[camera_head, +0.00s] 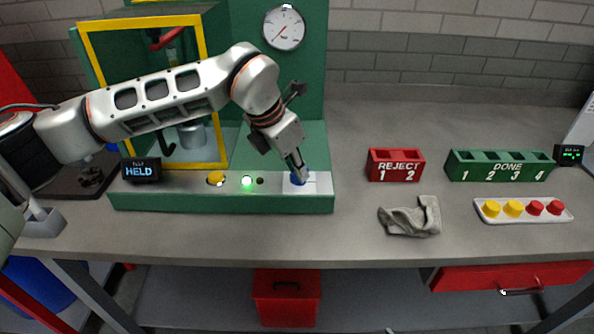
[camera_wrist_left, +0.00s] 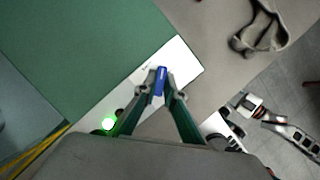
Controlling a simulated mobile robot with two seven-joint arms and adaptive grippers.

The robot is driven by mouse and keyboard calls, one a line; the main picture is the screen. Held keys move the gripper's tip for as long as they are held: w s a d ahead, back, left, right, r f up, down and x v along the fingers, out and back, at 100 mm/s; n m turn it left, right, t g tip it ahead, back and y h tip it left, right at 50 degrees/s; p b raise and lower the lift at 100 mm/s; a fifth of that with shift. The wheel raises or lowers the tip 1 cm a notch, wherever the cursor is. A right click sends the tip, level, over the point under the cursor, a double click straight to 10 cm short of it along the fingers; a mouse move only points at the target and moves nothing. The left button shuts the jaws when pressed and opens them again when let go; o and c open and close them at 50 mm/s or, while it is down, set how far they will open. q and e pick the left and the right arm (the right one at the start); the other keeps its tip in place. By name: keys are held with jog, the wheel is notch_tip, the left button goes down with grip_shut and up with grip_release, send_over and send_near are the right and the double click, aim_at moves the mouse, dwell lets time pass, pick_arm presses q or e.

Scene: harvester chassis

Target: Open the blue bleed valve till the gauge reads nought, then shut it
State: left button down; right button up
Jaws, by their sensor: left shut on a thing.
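The blue bleed valve (camera_head: 299,178) sits on a white plate (camera_head: 318,182) at the right end of the green station's front ledge. My left gripper (camera_head: 300,172) points down onto it and is shut on its handle. In the left wrist view the blue handle (camera_wrist_left: 160,80) is between the two fingertips (camera_wrist_left: 162,90), a little tilted from the picture's upright. The round white gauge (camera_head: 284,27) is on the green back panel. Its thin red needle seems to point down and left; the figures are too small to read. My right gripper is not in view.
A yellow button (camera_head: 216,178), a lit green lamp (camera_head: 247,181) and a display reading HELD (camera_head: 141,170) line the ledge. A yellow-framed guard (camera_head: 88,60) stands left. To the right are a red REJECT rack (camera_head: 396,153), a green DONE rack (camera_head: 500,156), a grey cloth (camera_head: 410,218) and a tray of caps (camera_head: 523,219).

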pick_arm(q)
jog(key=n+y+b, duration=0.1)
jog(key=n, duration=0.2)
jog(key=n+t+y, duration=0.1)
jog(key=n, duration=0.2)
jog(key=shift+d+t+b, duration=0.2)
jog(key=shift+t+b, duration=0.1)
jog(key=shift+b, duration=0.05)
jog(key=n+y, duration=0.1)
jog(key=n, duration=0.2)
jog(key=shift+r, duration=0.1)
jog(key=shift+n+y+b, duration=0.3)
jog(key=shift+n, duration=0.2)
jog(key=c, duration=2.1)
grip_release()
jog(key=shift+s, duration=0.1)
jog(key=shift+c, duration=0.2)
jog(key=v, duration=1.2)
